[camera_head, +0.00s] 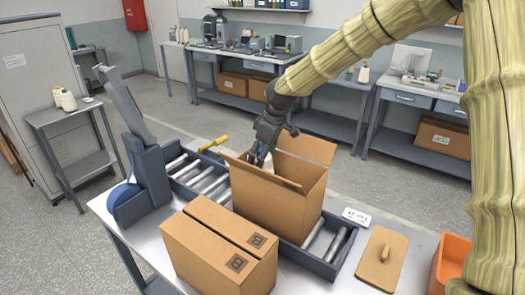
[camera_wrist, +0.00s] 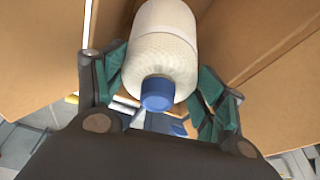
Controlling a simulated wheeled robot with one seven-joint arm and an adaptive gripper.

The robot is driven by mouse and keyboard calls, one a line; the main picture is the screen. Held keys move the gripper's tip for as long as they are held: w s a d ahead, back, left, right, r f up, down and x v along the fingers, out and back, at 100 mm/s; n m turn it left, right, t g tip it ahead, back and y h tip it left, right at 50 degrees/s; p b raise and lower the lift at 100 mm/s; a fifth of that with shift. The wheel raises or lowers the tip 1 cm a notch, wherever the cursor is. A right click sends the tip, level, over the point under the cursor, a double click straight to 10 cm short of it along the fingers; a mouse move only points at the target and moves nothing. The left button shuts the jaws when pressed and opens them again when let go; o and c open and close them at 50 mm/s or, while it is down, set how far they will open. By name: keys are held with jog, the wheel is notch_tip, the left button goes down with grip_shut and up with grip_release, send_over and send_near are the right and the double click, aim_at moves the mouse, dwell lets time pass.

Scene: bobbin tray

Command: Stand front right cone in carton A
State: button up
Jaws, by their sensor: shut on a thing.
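My gripper (camera_head: 262,158) reaches down at the open top of the tall carton (camera_head: 268,207), by its left and back flaps. The wrist view shows my gripper (camera_wrist: 163,78) shut on a white yarn cone (camera_wrist: 160,45) with a blue tip, its green finger pads on both sides. The cone's blue tip points back toward the wrist. Brown carton walls (camera_wrist: 262,75) show on both sides of the cone. In the head view the cone is mostly hidden by the gripper and the flaps. I cannot see the carton's floor or whether the cone touches it. No letter is readable on this carton.
The open carton stands on a roller conveyor (camera_head: 332,240). A closed carton (camera_head: 215,250) marked B stands in front. A grey-blue device (camera_head: 150,180) is at the left. A brown board with a handle (camera_head: 383,258) and an orange bin (camera_head: 452,260) lie right.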

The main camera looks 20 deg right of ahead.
jog(key=shift+f+b, duration=1.1)
jog(key=shift+f, duration=2.55)
jog(key=shift+d, duration=0.1)
jog(key=o, duration=2.1)
jog(key=shift+o, duration=0.2)
jog(key=v, duration=1.2)
jog(key=shift+w, duration=0.1)
